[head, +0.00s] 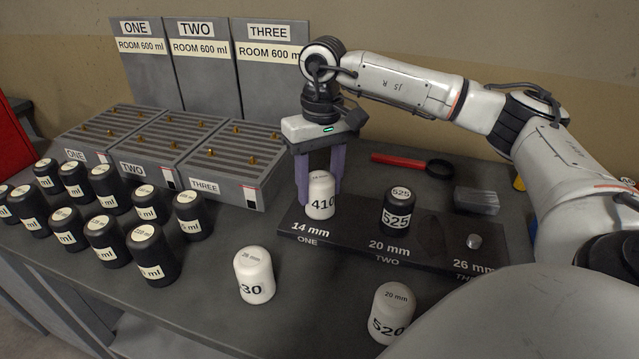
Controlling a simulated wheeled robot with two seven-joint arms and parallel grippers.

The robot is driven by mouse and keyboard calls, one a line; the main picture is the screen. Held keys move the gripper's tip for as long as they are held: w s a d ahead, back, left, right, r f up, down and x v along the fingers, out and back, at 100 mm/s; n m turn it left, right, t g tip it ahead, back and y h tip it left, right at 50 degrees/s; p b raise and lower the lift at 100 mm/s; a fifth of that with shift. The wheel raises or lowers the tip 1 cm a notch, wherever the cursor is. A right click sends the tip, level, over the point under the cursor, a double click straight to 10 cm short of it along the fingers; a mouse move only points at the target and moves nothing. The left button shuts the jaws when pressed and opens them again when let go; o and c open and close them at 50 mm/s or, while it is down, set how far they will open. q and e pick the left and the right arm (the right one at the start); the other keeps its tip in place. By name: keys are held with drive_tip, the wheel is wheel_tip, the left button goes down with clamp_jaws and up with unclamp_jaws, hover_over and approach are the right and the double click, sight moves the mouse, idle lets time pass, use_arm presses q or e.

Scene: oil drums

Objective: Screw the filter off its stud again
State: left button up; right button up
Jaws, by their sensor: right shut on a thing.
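My right gripper (320,190) points straight down over the dark stud board (437,232). Its two purple fingers are shut on a white filter (320,203) marked 410, which stands upright at the 14 mm place labelled ONE. The stud under this filter is hidden. A black filter (397,212) marked 525 stands at the 20 mm place labelled TWO. A bare metal stud (474,241) shows at the 26 mm place labelled THREE. My left gripper is not in view.
Two white filters, one marked 30 (254,275) and one marked 520 (391,314), stand in front. Several black drums (152,254) crowd the left. Slotted trays (232,165) stand behind, below ROOM 600 ml panels. A red-handled tool (400,160) and grey block (477,201) lie behind the board.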

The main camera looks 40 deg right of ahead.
drive_tip(key=n, duration=0.6)
drive_tip(key=shift+a, duration=0.1)
drive_tip(key=o, duration=1.3)
